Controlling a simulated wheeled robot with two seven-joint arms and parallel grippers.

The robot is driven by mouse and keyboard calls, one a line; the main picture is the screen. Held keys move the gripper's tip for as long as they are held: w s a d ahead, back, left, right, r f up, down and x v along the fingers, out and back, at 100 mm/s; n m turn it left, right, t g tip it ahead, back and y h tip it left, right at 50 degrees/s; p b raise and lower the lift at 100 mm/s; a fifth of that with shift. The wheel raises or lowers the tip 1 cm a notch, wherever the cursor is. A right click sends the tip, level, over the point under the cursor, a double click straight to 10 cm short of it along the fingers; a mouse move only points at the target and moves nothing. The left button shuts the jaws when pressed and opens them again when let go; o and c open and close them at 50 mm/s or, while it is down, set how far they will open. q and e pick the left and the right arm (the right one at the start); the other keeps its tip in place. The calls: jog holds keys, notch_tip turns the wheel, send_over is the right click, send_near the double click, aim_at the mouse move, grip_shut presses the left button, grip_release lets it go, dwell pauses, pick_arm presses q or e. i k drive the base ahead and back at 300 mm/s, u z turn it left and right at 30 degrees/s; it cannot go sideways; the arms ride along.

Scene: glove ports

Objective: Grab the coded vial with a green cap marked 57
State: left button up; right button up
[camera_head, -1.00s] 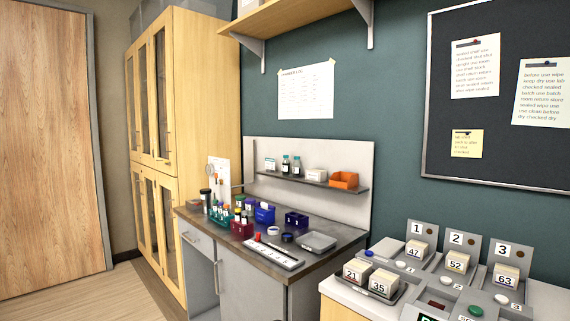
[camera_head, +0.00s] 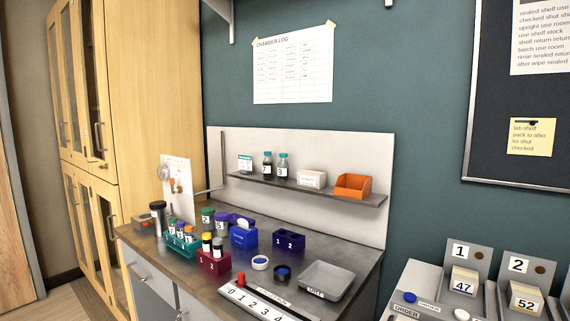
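No vial here can be read as 57. On the bench, a teal rack (camera_head: 181,250) holds several small vials with coloured caps; their markings are too small to read. A dark red rack (camera_head: 214,265) in front of it holds vials with yellow and dark caps. A green-capped container (camera_head: 207,216) stands behind the racks, beside a purple-capped one (camera_head: 221,224). Two dark bottles with teal caps, one at the left (camera_head: 267,164) and one at the right (camera_head: 283,166), stand on the wall shelf. Neither of my grippers is in view.
The grey bench (camera_head: 150,257) also carries a blue box (camera_head: 244,236), a purple block (camera_head: 288,243), a grey tray (camera_head: 327,281) and a numbered strip (camera_head: 262,304). An orange bin (camera_head: 353,187) sits on the shelf. A station with numbered blocks (camera_head: 464,282) stands at the lower right.

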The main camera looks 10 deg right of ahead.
aim_at(172, 221)
jog(key=u, duration=2.4)
jog(key=i, duration=3.35)
jog(key=z, duration=3.9)
